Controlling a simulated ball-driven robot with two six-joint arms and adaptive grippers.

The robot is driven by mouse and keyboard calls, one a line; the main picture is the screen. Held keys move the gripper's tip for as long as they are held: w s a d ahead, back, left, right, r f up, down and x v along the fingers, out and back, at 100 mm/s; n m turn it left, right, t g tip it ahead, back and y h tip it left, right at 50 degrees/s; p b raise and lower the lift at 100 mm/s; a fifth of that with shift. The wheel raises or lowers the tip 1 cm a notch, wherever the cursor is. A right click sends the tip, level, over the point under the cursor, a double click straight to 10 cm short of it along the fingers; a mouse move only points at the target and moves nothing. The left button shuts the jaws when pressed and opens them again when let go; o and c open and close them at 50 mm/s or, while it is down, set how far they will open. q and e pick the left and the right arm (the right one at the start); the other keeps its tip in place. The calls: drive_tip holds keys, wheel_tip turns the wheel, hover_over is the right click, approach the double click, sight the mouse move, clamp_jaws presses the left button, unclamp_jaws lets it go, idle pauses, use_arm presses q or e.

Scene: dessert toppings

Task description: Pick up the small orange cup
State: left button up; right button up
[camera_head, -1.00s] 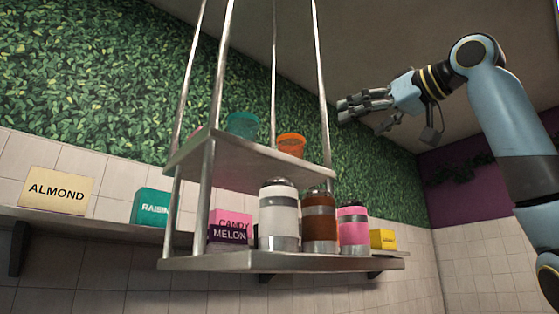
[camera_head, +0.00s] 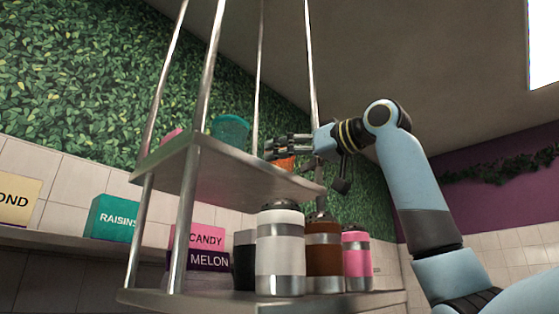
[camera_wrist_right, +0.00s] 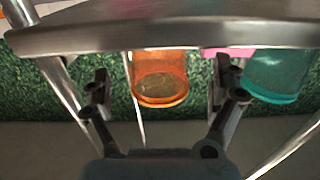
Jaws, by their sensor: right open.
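The small orange cup (camera_head: 285,163) stands on the upper metal shelf, partly hidden behind my right gripper (camera_head: 275,148) in the head view. In the right wrist view the orange cup (camera_wrist_right: 160,78) appears in the middle, between the two open fingers of my right gripper (camera_wrist_right: 160,90). The fingers are apart on either side of it in that picture; I cannot tell whether they touch it. My left gripper is not in view.
A teal cup (camera_head: 230,130) stands left of the orange cup on the upper shelf (camera_head: 195,180); it also shows in the wrist view (camera_wrist_right: 278,75). Metal posts (camera_head: 195,130) rise around the shelf. White, brown and pink jars (camera_head: 280,250) stand on the lower shelf.

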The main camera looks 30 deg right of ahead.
sight(280, 163)
drive_tip(key=shift+w+a+r+p, duration=0.15)
drive_tip(key=shift+w+p, duration=0.2)
drive_tip(key=shift+w, duration=0.3)
drive_tip(key=shift+w+a+r+p, duration=0.15)
drive_tip(key=shift+w+p, duration=0.15)
drive_tip(key=shift+w, duration=0.3)
drive_tip(key=shift+w+a+f, duration=0.15)
drive_tip(key=shift+w+a, duration=0.05)
drive_tip(key=shift+w, duration=0.2)
drive_tip(key=shift+c, duration=0.3)
drive_tip(key=shift+s+d, duration=0.1)
drive_tip(key=shift+c, duration=1.1)
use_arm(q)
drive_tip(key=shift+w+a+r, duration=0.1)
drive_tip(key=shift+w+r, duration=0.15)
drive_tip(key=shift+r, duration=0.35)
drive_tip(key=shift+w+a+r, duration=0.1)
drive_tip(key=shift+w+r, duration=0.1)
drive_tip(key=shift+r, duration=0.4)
use_arm(e)
drive_tip(key=c, duration=0.7)
